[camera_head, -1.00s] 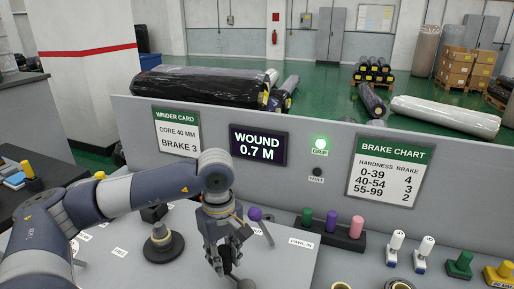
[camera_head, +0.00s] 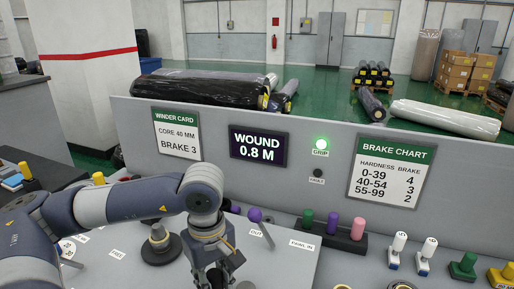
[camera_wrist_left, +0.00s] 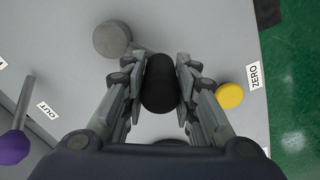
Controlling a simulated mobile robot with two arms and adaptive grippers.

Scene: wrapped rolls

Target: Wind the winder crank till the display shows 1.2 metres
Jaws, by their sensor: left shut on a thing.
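The display (camera_head: 258,146) on the grey panel reads WOUND 0.8 M. My left gripper (camera_head: 216,281) is low in the head view, over the bench top. In the left wrist view my left gripper (camera_wrist_left: 161,80) is shut on the black crank handle (camera_wrist_left: 160,88), one finger on each side. The grey crank arm runs from the handle to a round grey hub (camera_wrist_left: 112,38) at upper left. My right gripper is not in view.
A yellow ZERO button (camera_wrist_left: 229,96) sits close right of the gripper. A purple-knobbed lever (camera_head: 255,216) stands near the OUT label. Coloured pegs (camera_head: 332,222) stand further right.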

